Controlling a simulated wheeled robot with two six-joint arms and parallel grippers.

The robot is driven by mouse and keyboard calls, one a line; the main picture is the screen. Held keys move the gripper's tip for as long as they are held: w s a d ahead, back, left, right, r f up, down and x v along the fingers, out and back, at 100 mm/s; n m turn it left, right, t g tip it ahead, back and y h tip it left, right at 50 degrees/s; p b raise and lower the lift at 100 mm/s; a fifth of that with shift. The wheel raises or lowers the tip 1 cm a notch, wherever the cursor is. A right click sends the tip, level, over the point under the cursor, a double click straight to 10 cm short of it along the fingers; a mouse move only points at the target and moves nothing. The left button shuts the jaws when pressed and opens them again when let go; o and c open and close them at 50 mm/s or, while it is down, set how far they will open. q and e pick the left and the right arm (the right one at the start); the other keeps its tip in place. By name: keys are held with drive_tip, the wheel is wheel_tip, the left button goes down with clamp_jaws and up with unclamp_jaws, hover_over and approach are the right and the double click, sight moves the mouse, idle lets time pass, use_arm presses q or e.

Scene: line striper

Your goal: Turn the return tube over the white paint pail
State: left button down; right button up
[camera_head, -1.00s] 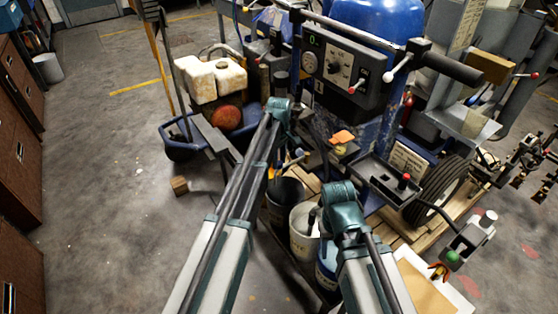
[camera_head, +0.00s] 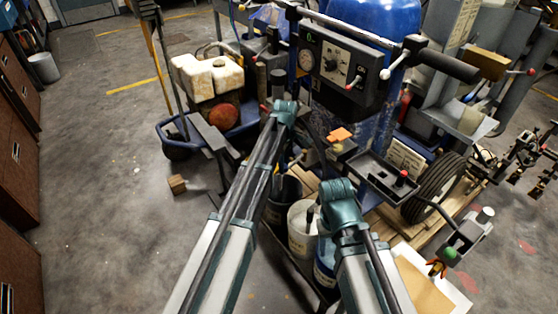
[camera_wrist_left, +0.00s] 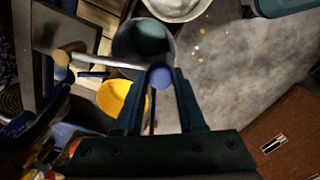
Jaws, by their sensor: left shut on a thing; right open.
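The white paint pail (camera_head: 301,236) stands between a dark pail and a blue one, partly hidden by my arms. It also shows at the top edge of the left wrist view (camera_wrist_left: 178,7). The return tube (camera_wrist_left: 105,60) is a thin pale pipe with a blue knob (camera_wrist_left: 160,76) at its near end. My left gripper (camera_wrist_left: 160,88) is shut on that knob end. From above, the tube end overlaps the dark pail (camera_wrist_left: 143,35), apart from the white pail. My right gripper (camera_head: 314,216) is open and mostly hidden behind its wrist, near the white pail.
The blue pail (camera_head: 324,265) stands in front of the white pail. A yellow container (camera_wrist_left: 122,98) sits below the tube. The control box (camera_head: 335,70) and a black tray (camera_head: 385,178) stand behind and right. Open floor (camera_head: 110,200) lies left.

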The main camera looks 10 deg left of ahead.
use_arm(q)
drive_tip(key=shift+s+d+n, duration=0.3)
drive_tip(key=shift+d+n, duration=0.25)
drive_tip(key=shift+d, duration=0.1)
drive_tip(key=shift+s+d+n, duration=0.25)
drive_tip(key=shift+d+n, duration=0.3)
drive_tip(key=shift+d, duration=0.05)
drive_tip(key=shift+s+d+n, duration=0.2)
drive_tip(key=shift+d+n, duration=0.8)
drive_tip(key=shift+d, duration=0.05)
drive_tip(key=c, duration=0.5)
unclamp_jaws()
